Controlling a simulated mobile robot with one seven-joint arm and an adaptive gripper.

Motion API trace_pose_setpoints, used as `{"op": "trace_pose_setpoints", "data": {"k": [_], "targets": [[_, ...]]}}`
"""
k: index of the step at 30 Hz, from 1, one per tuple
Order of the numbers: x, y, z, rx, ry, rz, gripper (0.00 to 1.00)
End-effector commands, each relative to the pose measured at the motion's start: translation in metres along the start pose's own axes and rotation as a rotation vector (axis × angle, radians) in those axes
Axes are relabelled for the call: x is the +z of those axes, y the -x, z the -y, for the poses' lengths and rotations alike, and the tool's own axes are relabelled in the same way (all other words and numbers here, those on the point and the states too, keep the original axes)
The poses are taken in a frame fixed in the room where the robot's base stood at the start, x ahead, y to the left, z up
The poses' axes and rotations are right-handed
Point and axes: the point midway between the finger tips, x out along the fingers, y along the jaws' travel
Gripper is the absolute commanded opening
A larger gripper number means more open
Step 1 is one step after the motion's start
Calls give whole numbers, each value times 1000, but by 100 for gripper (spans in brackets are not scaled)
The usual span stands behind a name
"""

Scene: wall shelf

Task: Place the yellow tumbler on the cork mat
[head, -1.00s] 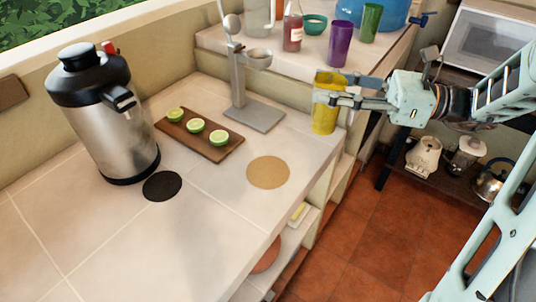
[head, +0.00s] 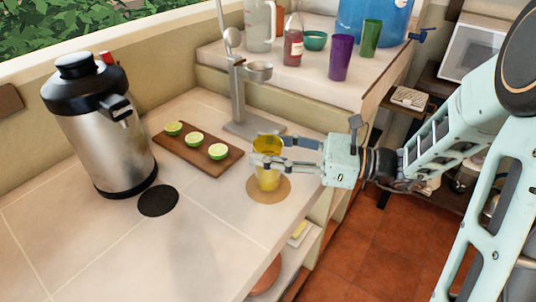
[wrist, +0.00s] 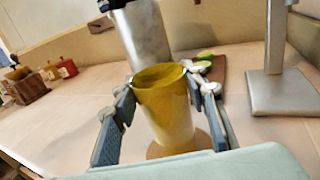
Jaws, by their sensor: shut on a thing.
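The yellow tumbler (head: 267,176) is upright between the fingers of my gripper (head: 268,152), which is shut on it. In the head view it stands over the round cork mat (head: 284,187), with the mat's rim showing around its base. In the wrist view the tumbler (wrist: 165,110) fills the middle between the two fingers (wrist: 162,98), and part of the cork mat (wrist: 155,150) shows behind its base. I cannot tell whether the base touches the mat or hangs slightly above it.
A wooden board (head: 170,148) with lime halves lies left of the tumbler. A metal stand (head: 238,100) rises behind it. A steel dispenser (head: 105,135) stands at left beside a black round mat (head: 158,201). The front counter is clear. Purple (head: 340,58) and green tumblers (head: 370,38) stand on the raised ledge.

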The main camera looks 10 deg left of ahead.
Motion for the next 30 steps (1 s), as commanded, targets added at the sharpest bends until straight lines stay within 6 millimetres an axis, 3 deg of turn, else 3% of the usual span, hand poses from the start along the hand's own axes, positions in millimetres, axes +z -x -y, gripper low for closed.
{"op": "trace_pose_setpoints", "data": {"k": [3,16,17,18,21,30], "targets": [[-9,0,0,1,0,2,0],[-13,0,0,1,2,2,0],[-12,0,0,1,2,0,43],[-12,0,0,1,2,0,48],[-12,0,0,1,1,0,57],[-10,0,0,1,2,0,57]]}}
